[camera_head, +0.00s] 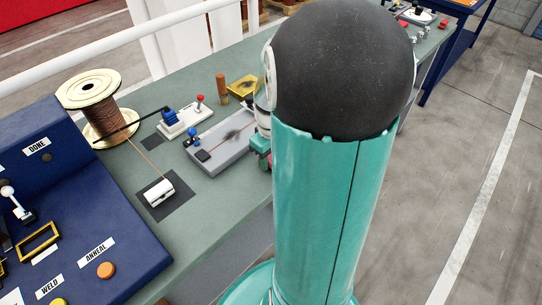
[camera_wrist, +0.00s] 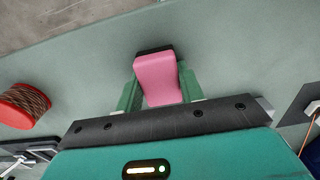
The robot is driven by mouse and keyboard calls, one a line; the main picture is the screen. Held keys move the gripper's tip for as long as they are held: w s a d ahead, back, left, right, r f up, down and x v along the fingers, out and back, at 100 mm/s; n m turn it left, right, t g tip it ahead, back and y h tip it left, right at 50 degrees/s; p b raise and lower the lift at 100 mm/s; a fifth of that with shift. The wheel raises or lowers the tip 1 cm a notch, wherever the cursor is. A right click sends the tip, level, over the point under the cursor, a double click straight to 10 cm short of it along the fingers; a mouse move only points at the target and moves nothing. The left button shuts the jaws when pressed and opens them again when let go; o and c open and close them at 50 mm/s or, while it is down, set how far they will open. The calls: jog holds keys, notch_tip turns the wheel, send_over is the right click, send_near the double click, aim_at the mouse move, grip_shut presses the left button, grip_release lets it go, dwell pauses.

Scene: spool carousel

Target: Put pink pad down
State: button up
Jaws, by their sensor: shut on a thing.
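In the wrist view the pink pad (camera_wrist: 158,80) is held between the two green fingers of my gripper (camera_wrist: 160,88). It has a dark strip along its far end. The grey-green bench top (camera_wrist: 225,50) lies beneath it; I cannot tell whether the pad touches the bench or hangs above it.
A red spool (camera_wrist: 22,105) wound with brown wire is left of the gripper. Bare bench surrounds the pad.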

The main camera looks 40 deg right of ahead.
jog(key=shift+s+a+f, duration=0.15)
jog(key=shift+s+f, duration=0.05)
jog(key=shift+f, duration=0.35)
jog(key=o, duration=1)
jog(key=shift+f, duration=0.1)
jog(key=shift+w, duration=0.1)
jog(key=shift+a, duration=0.15)
jog(key=shift+w, duration=0.1)
jog(key=shift+w+r, duration=0.1)
jog(key=shift+r, duration=0.25)
notch_tip(320, 180, up, 12)
jog(key=s+a+r+t, duration=0.1)
jog(key=a+r+t, duration=0.1)
jog(key=a, duration=0.5)
jog(key=s+a+r+t, duration=0.1)
jog(key=s+a+r, duration=0.1)
jog(key=a, duration=0.6)
jog(key=s+a+r+t, duration=0.1)
jog(key=a+r+t, duration=0.1)
jog(key=a, duration=0.5)
jog(key=shift+s+a+r+t, duration=0.15)
jog(key=shift+s+r+t, duration=0.15)
jog(key=shift+s, duration=0.1)
